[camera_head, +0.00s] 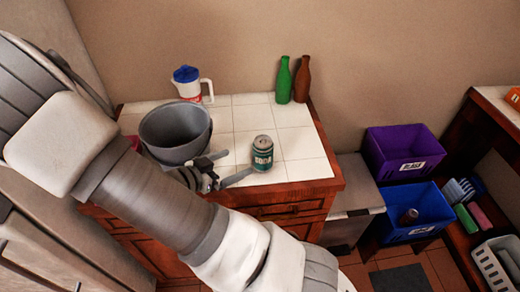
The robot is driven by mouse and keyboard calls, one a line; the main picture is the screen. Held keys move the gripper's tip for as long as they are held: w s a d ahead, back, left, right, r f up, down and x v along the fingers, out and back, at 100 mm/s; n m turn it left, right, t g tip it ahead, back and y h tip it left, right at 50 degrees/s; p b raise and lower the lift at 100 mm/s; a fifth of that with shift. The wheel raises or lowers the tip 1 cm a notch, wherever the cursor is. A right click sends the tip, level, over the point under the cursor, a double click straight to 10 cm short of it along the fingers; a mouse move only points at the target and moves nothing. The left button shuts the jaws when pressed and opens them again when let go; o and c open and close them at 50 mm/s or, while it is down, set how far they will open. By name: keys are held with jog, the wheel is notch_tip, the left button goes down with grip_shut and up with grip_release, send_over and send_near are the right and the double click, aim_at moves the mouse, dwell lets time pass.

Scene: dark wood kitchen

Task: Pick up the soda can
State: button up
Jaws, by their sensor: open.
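The soda can (262,153) is teal with a light-lettered band and a silver top. It stands upright on the white tiled counter (293,143), near its front edge. My gripper (231,168) is open, just left of the can, with its fingers pointing toward it. One finger shows in front and to the left of the can's base, the other farther back to the left. I cannot tell whether a finger touches the can. Nothing is seen held between the fingers.
A grey pot (176,130) stands close left of my gripper. Behind it is a white pitcher with a blue lid (190,85). A green bottle (284,80) and a brown bottle (302,80) stand at the back right. Purple (402,151) and blue (415,208) bins are off the counter to the right.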

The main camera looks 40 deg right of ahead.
aim_at(255, 156)
jog(key=b+x, duration=0.1)
jog(key=x, duration=0.8)
jog(key=shift+d+f, duration=0.2)
jog(key=shift+d, duration=0.2)
jog(key=shift+r+b+x, duration=0.15)
jog(key=shift+b+x, duration=0.15)
jog(key=shift+x, duration=1.1)
jog(key=shift+r+b+x, duration=0.15)
jog(key=shift+b+x, duration=0.1)
jog(key=shift+x, duration=1.1)
jog(key=shift+d, duration=0.15)
jog(key=c, duration=1.4)
jog(key=shift+r, duration=0.15)
jog(key=shift+r, duration=0.65)
notch_tip(255, 156, up, 3)
jog(key=shift+f+p, duration=0.15)
jog(key=shift+p, duration=0.4)
jog(key=s+d+r+p, duration=0.3)
jog(key=s+r+p, duration=0.1)
jog(key=s, duration=0.1)
jog(key=s+d+r+p, duration=0.1)
jog(key=s+d+r, duration=0.1)
jog(key=s+r, duration=0.1)
jog(key=shift+s+d+p, duration=0.25)
jog(key=shift+d+p, duration=0.1)
jog(key=shift+p, duration=0.05)
